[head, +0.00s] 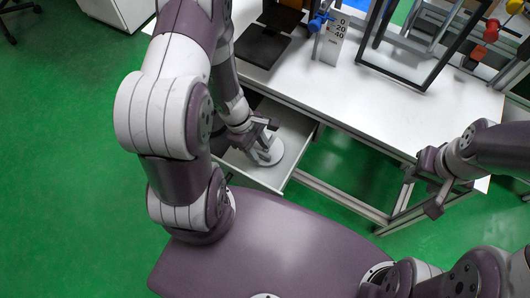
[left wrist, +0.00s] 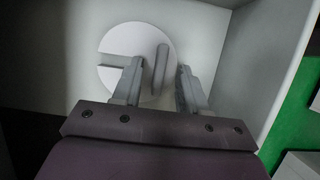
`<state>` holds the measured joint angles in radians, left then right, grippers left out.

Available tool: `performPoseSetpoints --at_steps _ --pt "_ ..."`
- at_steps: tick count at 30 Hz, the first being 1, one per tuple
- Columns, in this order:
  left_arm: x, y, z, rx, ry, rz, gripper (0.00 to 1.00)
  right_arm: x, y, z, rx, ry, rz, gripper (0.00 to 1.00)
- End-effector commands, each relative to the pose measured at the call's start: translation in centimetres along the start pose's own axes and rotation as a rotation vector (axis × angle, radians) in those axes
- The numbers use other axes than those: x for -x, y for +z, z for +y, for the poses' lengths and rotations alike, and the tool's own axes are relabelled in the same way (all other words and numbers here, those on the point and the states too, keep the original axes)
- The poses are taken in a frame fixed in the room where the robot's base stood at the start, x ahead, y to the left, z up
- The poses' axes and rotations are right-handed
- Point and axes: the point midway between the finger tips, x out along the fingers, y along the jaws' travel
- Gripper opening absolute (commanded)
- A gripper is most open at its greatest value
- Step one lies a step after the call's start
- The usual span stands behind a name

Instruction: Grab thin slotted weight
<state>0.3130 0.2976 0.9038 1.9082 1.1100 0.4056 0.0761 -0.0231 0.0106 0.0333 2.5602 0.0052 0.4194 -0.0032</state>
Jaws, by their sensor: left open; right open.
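A thin white slotted weight (head: 271,153) lies in the open drawer. In the left wrist view the slotted weight (left wrist: 118,42) shows as a round disc with a slot cut in from its left side and a grey upright bar (left wrist: 161,62) on its right part. My left gripper (head: 264,139) is open over the weight inside the drawer. In the left wrist view its fingers (left wrist: 160,68) stand on either side of the bar, with gaps visible. The near part of the disc is hidden behind my gripper. My right gripper (head: 430,188) is open and empty, at the table's front edge on the right.
The drawer (head: 292,141) is pulled out under the white table (head: 403,118), its walls close around my left gripper. On the table stand a dark frame (head: 407,75), a card marked 0, 20, 40 (head: 333,41) and a black plate (head: 262,46). Green floor lies around.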

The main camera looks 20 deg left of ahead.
Motion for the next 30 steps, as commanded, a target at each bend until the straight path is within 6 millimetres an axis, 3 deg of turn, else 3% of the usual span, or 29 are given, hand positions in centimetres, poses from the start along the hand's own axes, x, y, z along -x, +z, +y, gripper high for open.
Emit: performPoseSetpoints --at_steps 8,12,30 --pt "-0.58 0.04 0.02 -0.001 0.000 0.000 0.43 -0.25 0.02 0.00 0.000 0.000 0.000 0.43" --pt "-0.57 0.04 0.01 -0.001 0.000 0.000 0.00 -0.25 0.02 0.00 0.000 0.000 0.000 0.43" --pt "-0.57 0.04 0.00 0.000 0.000 0.000 0.00 -0.26 0.02 0.00 0.000 0.000 0.000 0.43"
